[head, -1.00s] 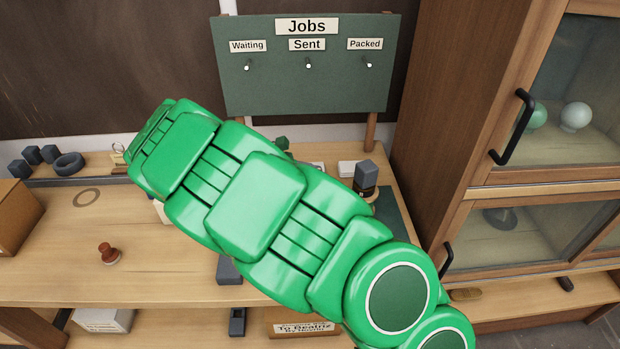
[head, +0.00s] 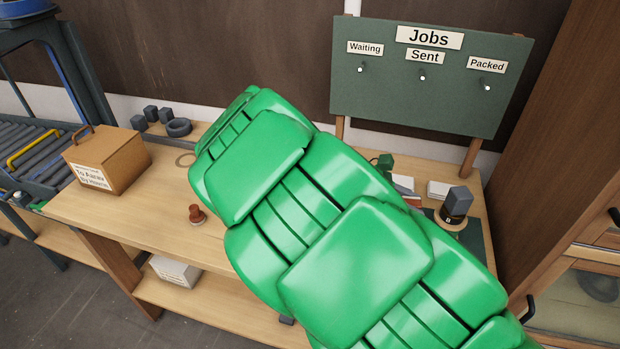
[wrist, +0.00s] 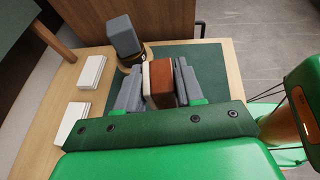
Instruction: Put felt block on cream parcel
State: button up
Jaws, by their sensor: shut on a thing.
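My gripper (wrist: 159,80) is shut on a block with a red-brown body and a cream layer, which I take to be the felt block (wrist: 162,84). The block sits between the grey fingers, above a dark green mat in the wrist view. In the head view my green arm hides the gripper. A pale cream box with a label, likely the cream parcel (head: 175,271), stands on the shelf under the bench at lower left. My gripper is well apart from it.
A brown parcel (head: 108,160) with a handle stands on the bench's left end, beside a roller conveyor (head: 30,150). A red-brown stamp (head: 197,214) stands on the bench. A dark block on a round base (wrist: 124,38) and white card stacks (wrist: 92,72) are near the mat (wrist: 208,62).

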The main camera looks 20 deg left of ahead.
jog(key=w+a+r+n+t+y, duration=0.1)
jog(key=w+a+n+t+y, duration=0.25)
jog(key=a, duration=0.85)
jog(key=w+a+r+n+t+y, duration=0.1)
jog(key=w+a+n+t+y, duration=0.2)
jog(key=a, duration=0.9)
jog(key=w+a+r+n+t+y, duration=0.1)
jog(key=w+a+n+t+y, duration=0.25)
jog(key=a, duration=0.85)
jog(key=shift+n+t+h, duration=0.3)
jog(key=shift+n+h, duration=0.6)
jog(key=shift+s+f, duration=0.2)
jog(key=shift+f, duration=1.6)
jog(key=shift+s+f, duration=0.2)
jog(key=shift+f, duration=1.55)
jog(key=shift+f, duration=0.1)
jog(key=o, duration=1.1)
jog(key=shift+c, duration=0.2)
jog(key=v, duration=1.2)
